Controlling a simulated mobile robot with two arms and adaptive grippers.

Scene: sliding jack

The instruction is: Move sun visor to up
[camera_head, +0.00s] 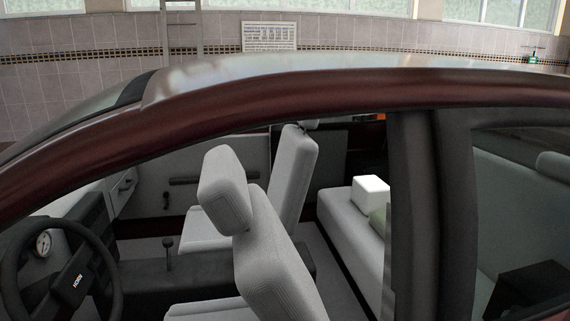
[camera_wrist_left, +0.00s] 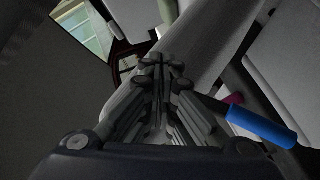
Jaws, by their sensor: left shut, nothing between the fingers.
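My left gripper (camera_wrist_left: 162,66) shows in the left wrist view, shut and empty, its fingertips pointing up the picture. A long light-grey padded shape (camera_wrist_left: 215,50) lies behind and beyond the fingertips; I cannot tell whether they touch it or whether it is a seat or another padded part. I cannot pick out the sun visor with certainty in either view. In the head view the roof edge (camera_head: 300,88) hides the space just under the roof. Neither gripper shows in the head view, and my right gripper is not in view.
The head view shows the car's steering wheel (camera_head: 62,275), front seat (camera_head: 255,245), far seat (camera_head: 290,185) and dark door pillar (camera_head: 415,215). A white box (camera_head: 370,189) sits on the rear bench. A blue cylinder (camera_wrist_left: 262,127) is right of my left gripper.

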